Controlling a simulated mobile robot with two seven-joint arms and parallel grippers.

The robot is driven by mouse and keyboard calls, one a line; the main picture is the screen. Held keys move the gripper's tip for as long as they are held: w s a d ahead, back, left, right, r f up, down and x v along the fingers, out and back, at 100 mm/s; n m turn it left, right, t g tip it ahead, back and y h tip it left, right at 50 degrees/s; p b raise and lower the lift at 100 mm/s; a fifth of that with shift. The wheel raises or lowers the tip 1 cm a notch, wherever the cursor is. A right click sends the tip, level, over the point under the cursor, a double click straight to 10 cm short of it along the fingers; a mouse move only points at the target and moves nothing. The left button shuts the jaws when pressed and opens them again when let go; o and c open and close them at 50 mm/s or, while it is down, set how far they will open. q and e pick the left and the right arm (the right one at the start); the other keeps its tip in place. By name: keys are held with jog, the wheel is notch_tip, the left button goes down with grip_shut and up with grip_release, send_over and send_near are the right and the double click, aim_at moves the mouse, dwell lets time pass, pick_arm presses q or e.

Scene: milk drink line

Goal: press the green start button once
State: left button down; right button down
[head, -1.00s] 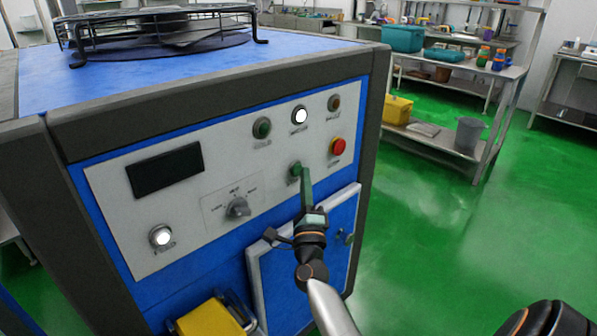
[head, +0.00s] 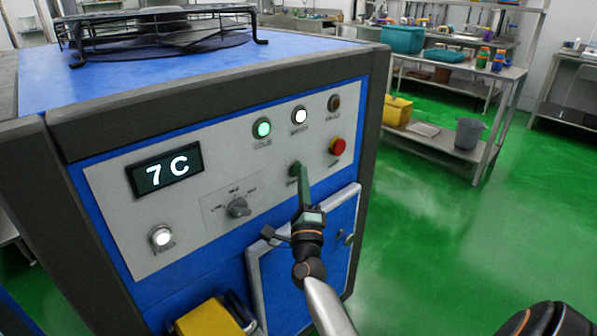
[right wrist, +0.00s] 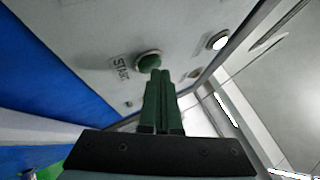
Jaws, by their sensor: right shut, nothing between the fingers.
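The green start button (head: 295,168) is on the light front panel (head: 225,180) of the blue machine, left of a red button (head: 337,146). It also shows in the right wrist view (right wrist: 148,59), beside the word START. My right gripper (head: 301,170) has its green fingers closed together and empty. Its tips are right at the button and overlap its lower edge in the right wrist view (right wrist: 161,74); I cannot tell whether they press it. The display (head: 165,170) reads 7 C, and the COLD lamp (head: 262,128) glows green. My left gripper is out of view.
A selector knob (head: 238,207) and a lit white lamp (head: 161,237) are on the panel's left. A yellow part (head: 212,318) and a blue door (head: 320,245) lie below it. Shelves (head: 450,145) stand at the back right, with open green floor before them.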

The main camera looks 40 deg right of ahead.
dwell(0.5)
jog(key=shift+s+p, duration=0.3)
jog(key=shift+s, duration=0.45)
jog(key=shift+s, duration=0.1)
jog(key=shift+s+d+p, duration=0.15)
jog(key=shift+s+p, duration=0.15)
jog(key=shift+s, duration=0.9)
jog(key=shift+s+d+p, duration=0.1)
jog(key=shift+s+p, duration=0.15)
jog(key=shift+s, duration=0.95)
